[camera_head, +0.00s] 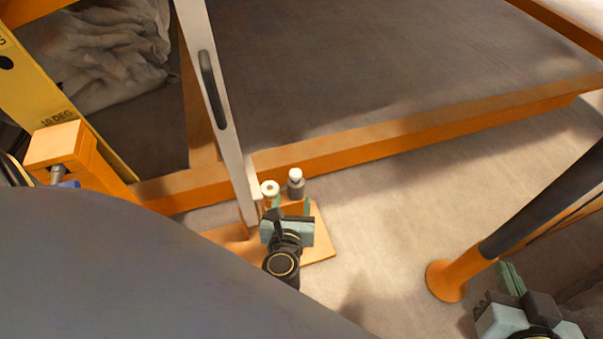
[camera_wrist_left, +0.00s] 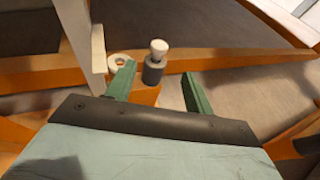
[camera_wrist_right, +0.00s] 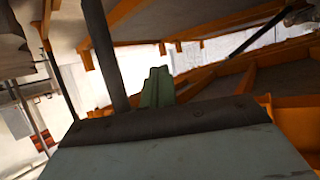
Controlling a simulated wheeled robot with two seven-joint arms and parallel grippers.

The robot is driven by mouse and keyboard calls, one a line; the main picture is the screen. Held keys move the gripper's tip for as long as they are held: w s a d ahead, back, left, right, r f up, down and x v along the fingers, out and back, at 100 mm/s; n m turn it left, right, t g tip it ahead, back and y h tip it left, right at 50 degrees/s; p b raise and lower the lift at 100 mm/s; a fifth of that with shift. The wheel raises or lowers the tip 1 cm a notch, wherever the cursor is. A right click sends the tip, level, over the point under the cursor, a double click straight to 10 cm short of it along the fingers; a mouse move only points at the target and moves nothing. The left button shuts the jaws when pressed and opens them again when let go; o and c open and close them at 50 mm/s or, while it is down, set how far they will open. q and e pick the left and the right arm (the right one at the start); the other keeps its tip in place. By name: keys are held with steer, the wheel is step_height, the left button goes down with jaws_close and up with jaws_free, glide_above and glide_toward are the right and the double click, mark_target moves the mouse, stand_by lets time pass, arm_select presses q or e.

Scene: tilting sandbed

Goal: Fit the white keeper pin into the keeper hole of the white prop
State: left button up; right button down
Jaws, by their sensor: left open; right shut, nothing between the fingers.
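The white prop (camera_head: 222,100) is a long slotted bar slanting down to an orange base; its lower end also shows in the left wrist view (camera_wrist_left: 98,48). A white ring with a dark centre (camera_head: 270,188) sits beside the prop's lower end; I cannot tell whether it is the keeper hole. The white keeper pin (camera_head: 296,174), (camera_wrist_left: 158,47) shows as a white head standing upright in a dark grey holder (camera_wrist_left: 153,70). My left gripper (camera_head: 292,206), (camera_wrist_left: 158,78) is open and empty, its fingers pointing towards the holder. My right gripper (camera_head: 510,278), (camera_wrist_right: 157,85) is shut and empty, far right.
The orange base plate (camera_head: 318,240) lies under my left gripper. An orange frame beam (camera_head: 400,137) of the bed runs behind the pin. A dark post with an orange foot (camera_head: 446,282) stands left of my right gripper.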

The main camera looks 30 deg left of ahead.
mark_target(295, 176)
arm_select(q)
steer(key=x, duration=0.6)
steer(key=shift+b, duration=0.4)
steer(key=shift+w+a+f, duration=0.2)
steer(key=shift+w+a, duration=0.1)
steer(key=shift+w, duration=0.25)
steer(key=shift+w+a+f, duration=0.2)
steer(key=shift+w+a, duration=0.05)
steer(key=shift+w, duration=0.2)
steer(key=shift+b+x, duration=0.85)
steer(key=shift+x, duration=1.25)
steer(key=c, duration=1)
arm_select(e)
step_height(295, 176, up, 10)
steer(key=w+a+t+y, duration=0.1)
steer(key=a+t+y, duration=0.1)
steer(key=t, duration=0.5)
steer(key=shift+a+r+y, duration=0.15)
steer(key=shift+r+y, duration=0.1)
steer(key=shift+y, duration=0.15)
steer(key=shift+w, duration=0.1)
